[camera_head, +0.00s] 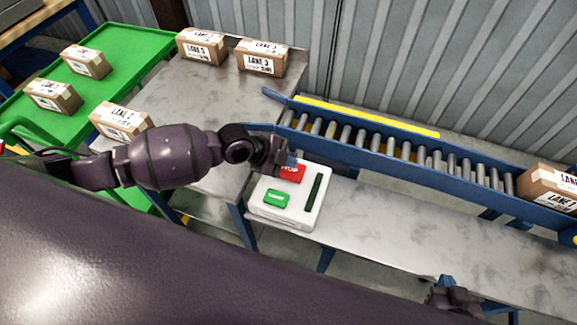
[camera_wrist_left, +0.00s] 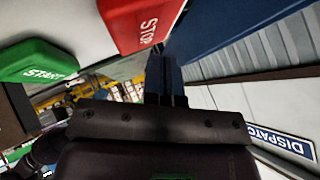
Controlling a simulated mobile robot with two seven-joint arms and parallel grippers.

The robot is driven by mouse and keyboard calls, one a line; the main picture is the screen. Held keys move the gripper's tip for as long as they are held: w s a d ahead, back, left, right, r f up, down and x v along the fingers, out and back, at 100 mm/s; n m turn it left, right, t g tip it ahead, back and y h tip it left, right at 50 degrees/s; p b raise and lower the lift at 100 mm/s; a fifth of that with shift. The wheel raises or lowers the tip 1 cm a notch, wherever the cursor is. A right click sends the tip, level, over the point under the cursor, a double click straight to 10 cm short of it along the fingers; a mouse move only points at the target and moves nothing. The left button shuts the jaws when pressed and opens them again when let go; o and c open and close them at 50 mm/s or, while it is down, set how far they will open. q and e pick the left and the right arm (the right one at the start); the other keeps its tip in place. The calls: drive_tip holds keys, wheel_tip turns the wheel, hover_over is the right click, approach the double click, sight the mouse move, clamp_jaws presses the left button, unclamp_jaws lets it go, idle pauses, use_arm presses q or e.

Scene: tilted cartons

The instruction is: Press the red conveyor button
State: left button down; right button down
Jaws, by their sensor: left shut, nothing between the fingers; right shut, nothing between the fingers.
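The red STOP button (camera_head: 291,173) is on a white control box (camera_head: 299,217), and a green START button (camera_head: 277,198) is beside it. My left gripper (camera_head: 290,160) is shut and empty, at the far edge of the red button and partly over it. In the left wrist view, the red button (camera_wrist_left: 140,22) is close to the shut fingers (camera_wrist_left: 166,75), and the green button (camera_wrist_left: 38,62) is to the left. I cannot tell whether the fingertips touch the red button.
A roller conveyor (camera_head: 375,140) with blue rails runs behind the control box, with a carton (camera_head: 549,187) at its right end. Several cartons stand on the green cart (camera_head: 120,45) and the grey table (camera_head: 190,95). The grey bench (camera_head: 390,235) right of the box is clear.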

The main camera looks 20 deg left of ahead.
sight(288, 170)
drive_tip(key=shift+w+r, duration=0.1)
drive_tip(key=shift+w, duration=0.15)
